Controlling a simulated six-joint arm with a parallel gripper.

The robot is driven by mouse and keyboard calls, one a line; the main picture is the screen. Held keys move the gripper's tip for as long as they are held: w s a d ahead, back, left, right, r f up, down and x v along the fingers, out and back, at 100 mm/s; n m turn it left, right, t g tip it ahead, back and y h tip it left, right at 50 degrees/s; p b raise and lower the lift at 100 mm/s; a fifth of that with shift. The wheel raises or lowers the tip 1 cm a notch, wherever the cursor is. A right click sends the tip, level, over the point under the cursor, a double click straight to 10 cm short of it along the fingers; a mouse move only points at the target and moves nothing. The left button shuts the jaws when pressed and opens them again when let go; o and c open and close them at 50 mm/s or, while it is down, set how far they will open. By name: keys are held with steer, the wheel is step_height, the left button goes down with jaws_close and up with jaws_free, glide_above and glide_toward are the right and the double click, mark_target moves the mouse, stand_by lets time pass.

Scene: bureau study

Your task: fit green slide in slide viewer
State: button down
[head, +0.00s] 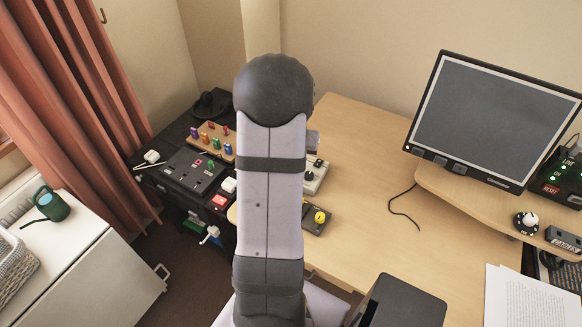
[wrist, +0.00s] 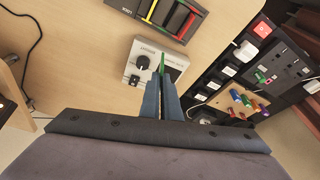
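In the wrist view, my gripper (wrist: 162,80) has its two blue fingers close together, with a thin green slide (wrist: 162,63) upright between their tips. The slide is seen edge-on, over a light grey box (wrist: 146,56) with black knobs, which appears to be the slide viewer. I cannot tell whether the slide touches the box or enters a slot; the fingers hide part of its dark right side. In the head view my arm hides the gripper and slide, and part of the grey box (head: 316,177) shows right of the arm.
A dark rack (wrist: 143,12) with coloured strips lies beyond the grey box. A black panel (head: 190,171), a wooden peg board (head: 215,138) and a yellow-knobbed block (head: 318,217) are near the arm. A monitor (head: 490,115) stands right. The desk's middle (head: 370,150) is mostly clear.

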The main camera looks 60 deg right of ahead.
steer(key=w+d+f+n+t+y+p, duration=0.1)
steer(key=w+d+n+t+y+p, duration=0.1)
steer(key=d+n, duration=1)
steer(key=w+n+y, duration=0.1)
steer(key=w+n, duration=0.1)
steer(key=shift+w+d+f+n, duration=0.2)
steer(key=shift+d+f+n, duration=0.1)
steer(key=shift+f+n, duration=0.1)
steer(key=shift+f, duration=0.1)
steer(key=shift+f+b, duration=0.9)
steer(key=shift+f, duration=1.05)
steer(key=shift+f+b, duration=1.5)
steer(key=shift+f, duration=0.35)
steer(key=c, duration=1.7)
jaws_free()
